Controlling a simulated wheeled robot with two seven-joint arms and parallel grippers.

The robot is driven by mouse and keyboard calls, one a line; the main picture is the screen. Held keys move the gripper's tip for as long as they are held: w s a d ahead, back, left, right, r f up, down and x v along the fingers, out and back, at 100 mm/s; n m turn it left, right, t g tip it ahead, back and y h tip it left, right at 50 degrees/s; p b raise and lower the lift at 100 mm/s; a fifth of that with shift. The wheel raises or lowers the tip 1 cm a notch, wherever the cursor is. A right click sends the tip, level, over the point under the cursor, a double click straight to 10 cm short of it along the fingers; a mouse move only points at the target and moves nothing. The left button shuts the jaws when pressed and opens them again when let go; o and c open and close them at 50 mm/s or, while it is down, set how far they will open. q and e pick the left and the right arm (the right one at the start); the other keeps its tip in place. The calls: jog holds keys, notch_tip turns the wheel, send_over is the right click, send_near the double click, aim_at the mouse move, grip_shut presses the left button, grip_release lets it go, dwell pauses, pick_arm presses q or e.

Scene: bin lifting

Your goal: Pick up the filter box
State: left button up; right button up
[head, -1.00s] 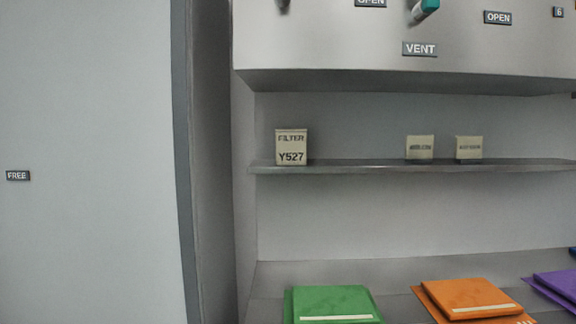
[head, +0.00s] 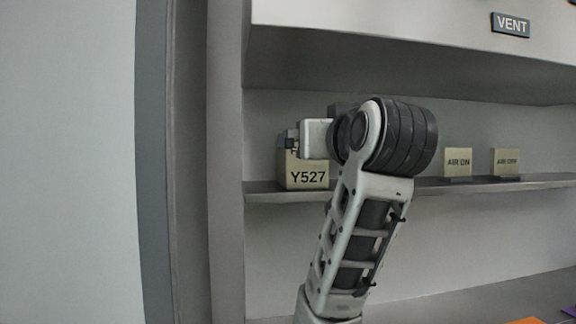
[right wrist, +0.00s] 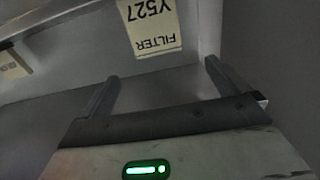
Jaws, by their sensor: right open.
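The filter box (head: 307,179), a beige box marked Y527, stands upright at the left end of the shelf. My right wrist and gripper (head: 288,142) hide much of its upper part in the head view. In the right wrist view the box (right wrist: 151,28) appears upside down, with FILTER and Y527 readable. My right gripper (right wrist: 161,78) is open there, its two fingers spread apart. The box lies beyond the fingertips, roughly between their lines, with a visible gap and no contact. My left gripper is in neither view.
The metal shelf (head: 470,185) also holds the AIR ON box (head: 457,162) and another small labelled box (head: 506,162) to the right. An overhanging cabinet (head: 380,45) with a VENT label is above. A side wall stands close left of the filter box.

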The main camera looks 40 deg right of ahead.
aim_at(301, 162)
jog(key=p+x, duration=0.1)
jog(key=x, duration=0.8)
jog(key=shift+w+d+f, duration=0.1)
jog(key=shift+w+d, duration=0.05)
jog(key=p+x, duration=0.1)
jog(key=x, duration=0.4)
jog(key=shift+w+d+f, duration=0.1)
jog(key=shift+d, duration=0.1)
jog(key=c, duration=1.2)
